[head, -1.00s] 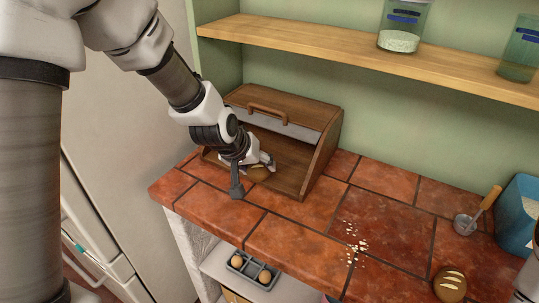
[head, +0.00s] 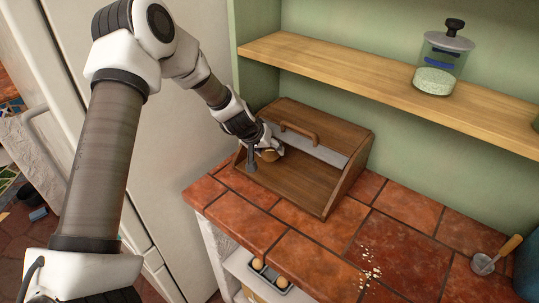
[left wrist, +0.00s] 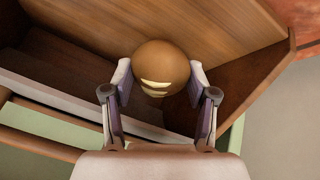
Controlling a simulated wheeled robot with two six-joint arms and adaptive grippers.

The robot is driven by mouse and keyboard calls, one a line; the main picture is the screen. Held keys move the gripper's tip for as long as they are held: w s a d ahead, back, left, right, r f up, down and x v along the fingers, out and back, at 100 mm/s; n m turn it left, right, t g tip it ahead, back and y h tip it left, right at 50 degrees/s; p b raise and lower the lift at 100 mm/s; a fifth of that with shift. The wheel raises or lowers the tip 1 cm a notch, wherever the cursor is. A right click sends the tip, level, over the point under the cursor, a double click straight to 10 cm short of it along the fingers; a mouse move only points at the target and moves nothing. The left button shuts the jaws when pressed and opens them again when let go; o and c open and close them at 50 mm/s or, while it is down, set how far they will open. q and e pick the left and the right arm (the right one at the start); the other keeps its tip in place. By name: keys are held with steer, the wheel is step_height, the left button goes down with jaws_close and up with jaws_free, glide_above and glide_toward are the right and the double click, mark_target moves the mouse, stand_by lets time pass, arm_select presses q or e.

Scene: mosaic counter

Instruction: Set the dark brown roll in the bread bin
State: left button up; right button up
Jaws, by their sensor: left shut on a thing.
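A brown roll (left wrist: 161,72) with pale slashes is between the fingers of my left gripper (left wrist: 161,84) in the left wrist view. In the head view my left gripper (head: 266,150) is shut on this roll (head: 269,155) at the left side of the wooden bread bin (head: 318,185). The bin's front is open and its handled lid (head: 300,134) shows at the top. The roll looks medium brown; I cannot tell its exact height over the bin floor. The bin's wood (left wrist: 200,25) also shows in the left wrist view. My right gripper is not in view.
The red tiled counter (head: 400,225) is free in front of the bin. Crumbs (head: 370,268) and a scoop (head: 495,256) lie to the right. A shelf (head: 380,79) with a jar (head: 441,65) runs above; a fridge (head: 190,150) stands left.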

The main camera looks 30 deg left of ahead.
mark_target(270, 158)
arm_select(q)
step_height(270, 158, down, 4)
steer(key=shift+r+b, duration=0.25)
steer(key=shift+b, duration=0.9)
steer(key=shift+w+r, duration=0.1)
steer(key=shift+r, duration=0.05)
steer(key=shift+c, duration=0.6)
steer(key=o, duration=1)
steer(key=shift+o, duration=1.3)
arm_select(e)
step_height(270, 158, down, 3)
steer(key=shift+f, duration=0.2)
arm_select(q)
steer(key=shift+r+p, duration=0.15)
steer(key=shift+p, duration=0.25)
steer(key=d+p+v, duration=0.1)
steer(key=p+v, duration=1)
steer(key=v, duration=0.1)
steer(key=shift+a, duration=0.45)
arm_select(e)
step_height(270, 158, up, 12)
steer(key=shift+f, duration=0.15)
